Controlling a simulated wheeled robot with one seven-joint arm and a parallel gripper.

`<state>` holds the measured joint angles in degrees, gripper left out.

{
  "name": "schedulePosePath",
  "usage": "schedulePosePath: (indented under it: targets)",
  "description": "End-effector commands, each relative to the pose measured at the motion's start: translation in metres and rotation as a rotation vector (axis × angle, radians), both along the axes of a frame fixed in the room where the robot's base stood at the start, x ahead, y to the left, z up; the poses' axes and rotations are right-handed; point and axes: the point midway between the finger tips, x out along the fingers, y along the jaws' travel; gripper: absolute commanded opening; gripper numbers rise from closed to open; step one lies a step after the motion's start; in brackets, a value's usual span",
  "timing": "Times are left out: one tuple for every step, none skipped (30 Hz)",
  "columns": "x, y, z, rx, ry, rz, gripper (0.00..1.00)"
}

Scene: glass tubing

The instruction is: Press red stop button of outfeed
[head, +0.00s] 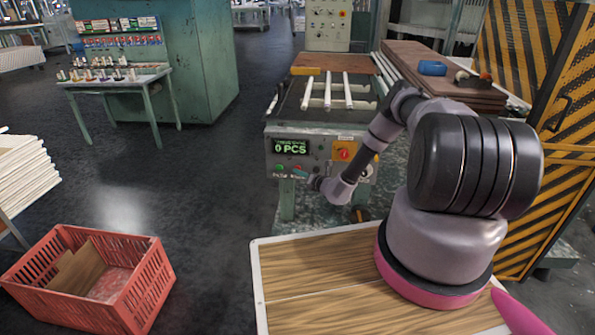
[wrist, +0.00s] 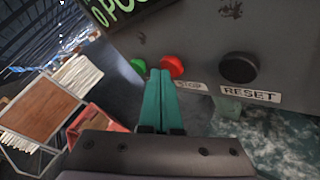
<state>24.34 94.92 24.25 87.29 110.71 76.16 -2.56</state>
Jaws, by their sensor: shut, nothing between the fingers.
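The outfeed's grey control panel (head: 318,150) has a display reading "0 PCS". The red stop button (wrist: 172,67) sits on it between a green button (wrist: 138,66) and a black knob (wrist: 239,68) labelled RESET. A STOP label (wrist: 189,86) is just below the red button. My gripper (wrist: 160,72) has teal fingers shut together and empty. In the wrist view the fingertips overlap the red button's left edge; I cannot tell whether they touch it. In the head view my gripper (head: 305,176) is at the panel's lower front, close to the small red button (head: 299,169).
A red-and-yellow switch (head: 343,151) sits on the panel's right. Glass tubes (head: 328,90) lie on the outfeed above. A red crate (head: 88,279) is on the floor at left. A striped yellow-black guard (head: 535,120) stands at right. The floor left of the panel is clear.

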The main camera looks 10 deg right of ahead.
Motion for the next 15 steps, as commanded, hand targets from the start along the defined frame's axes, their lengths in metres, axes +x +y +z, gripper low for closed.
schedulePosePath:
  targets:
    - [-0.0027,0.0007,0.0001,0.001,0.001,0.0,0.0]
    - [-0.0045,0.0012,0.0001,0.001,0.002,0.0,0.0]
    - [-0.0065,0.0019,0.0001,0.001,0.001,0.0,0.0]
    - [-0.008,0.0024,0.0001,0.001,0.001,0.0,0.0]
    - [-0.0095,0.0028,0.0001,0.0,0.001,0.001,0.0]
    - [-0.0109,0.0032,0.0002,0.0,0.001,0.001,0.0]
    - [-0.0117,0.0036,0.0003,0.0,0.001,0.001,0.0]
    - [-0.012,0.0036,0.0003,0.001,0.001,0.0,0.0]
    - [-0.0123,0.0036,0.0003,0.0,0.0,0.0,0.0]
    - [-0.0122,0.0036,0.0003,0.0,0.0,0.0,0.0]
    - [-0.0122,0.0036,0.0003,0.0,0.0,0.0,0.0]
    - [-0.0122,0.0036,0.0003,0.0,0.0,0.0,0.0]
    - [-0.0122,0.0036,0.0003,0.0,0.0,0.0,0.0]
    - [-0.0122,0.0036,0.0003,0.0,0.0,0.0,0.0]
    - [-0.0122,0.0037,0.0002,0.0,0.001,0.001,0.0]
